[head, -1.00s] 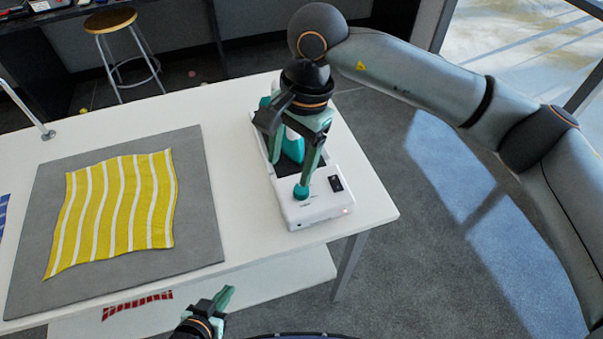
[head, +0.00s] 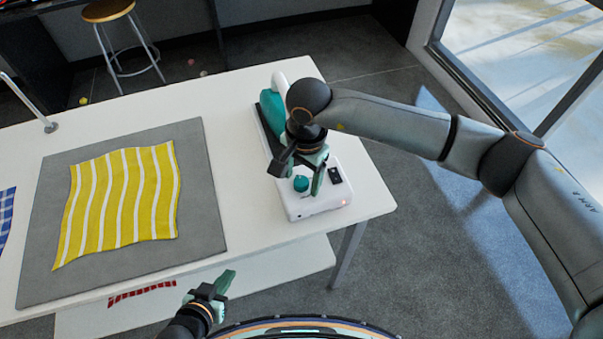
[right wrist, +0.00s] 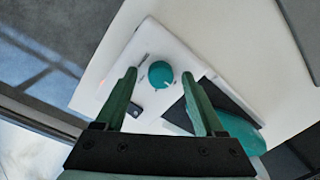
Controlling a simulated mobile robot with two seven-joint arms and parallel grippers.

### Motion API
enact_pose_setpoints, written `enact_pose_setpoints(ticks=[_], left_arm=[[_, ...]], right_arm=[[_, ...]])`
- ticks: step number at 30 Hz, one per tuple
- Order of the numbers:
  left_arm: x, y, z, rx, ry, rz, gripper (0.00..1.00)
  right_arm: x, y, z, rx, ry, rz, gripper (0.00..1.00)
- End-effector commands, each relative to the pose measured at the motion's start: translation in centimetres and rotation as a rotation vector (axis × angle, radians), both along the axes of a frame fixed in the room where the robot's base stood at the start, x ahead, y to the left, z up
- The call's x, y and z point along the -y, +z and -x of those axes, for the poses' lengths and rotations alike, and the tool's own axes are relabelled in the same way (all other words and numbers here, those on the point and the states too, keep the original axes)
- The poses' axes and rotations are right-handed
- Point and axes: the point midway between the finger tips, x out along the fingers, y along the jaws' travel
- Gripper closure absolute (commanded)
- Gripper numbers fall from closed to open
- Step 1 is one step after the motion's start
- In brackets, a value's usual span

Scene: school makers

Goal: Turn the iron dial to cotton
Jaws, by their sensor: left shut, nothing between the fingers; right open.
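The iron station has a white base (head: 325,205) at the right end of the table. A teal iron (head: 271,108) rests on its back part. The teal round dial (head: 301,183) sits on the front of the base, and it also shows in the right wrist view (right wrist: 160,74) with a pale pointer mark. The dial's labels are too small to read. My right gripper (head: 303,186) is open above the base, its fingers on either side of the dial; in the wrist view a gap shows around the dial. My left gripper (head: 224,284) is shut and empty, low before the table's front edge.
A black switch (head: 335,175) is on the base beside the dial. A grey mat (head: 205,215) with a yellow-and-white striped cloth (head: 120,195) lies to the left. A blue checked cloth (head: 5,215) is at the left edge. A stool (head: 108,12) stands behind the table.

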Motion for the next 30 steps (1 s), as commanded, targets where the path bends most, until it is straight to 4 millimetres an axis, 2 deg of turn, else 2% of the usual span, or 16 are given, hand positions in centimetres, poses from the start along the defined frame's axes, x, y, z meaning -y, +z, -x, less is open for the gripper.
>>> enact_pose_setpoints(ticks=[9,27,30], left_arm=[[0.00,0.01,0.04,-0.001,0.000,0.000,1.00],[0.01,-0.02,0.07,-0.001,0.001,0.001,1.00],[0.01,-0.02,0.07,-0.002,0.001,0.000,1.00]], right_arm=[[-0.07,-0.25,0.01,0.000,0.001,-0.001,0.30],[-0.06,-0.19,0.01,0.000,0.001,-0.001,0.98],[-0.07,-0.19,0.00,0.000,0.001,-0.001,1.00]])
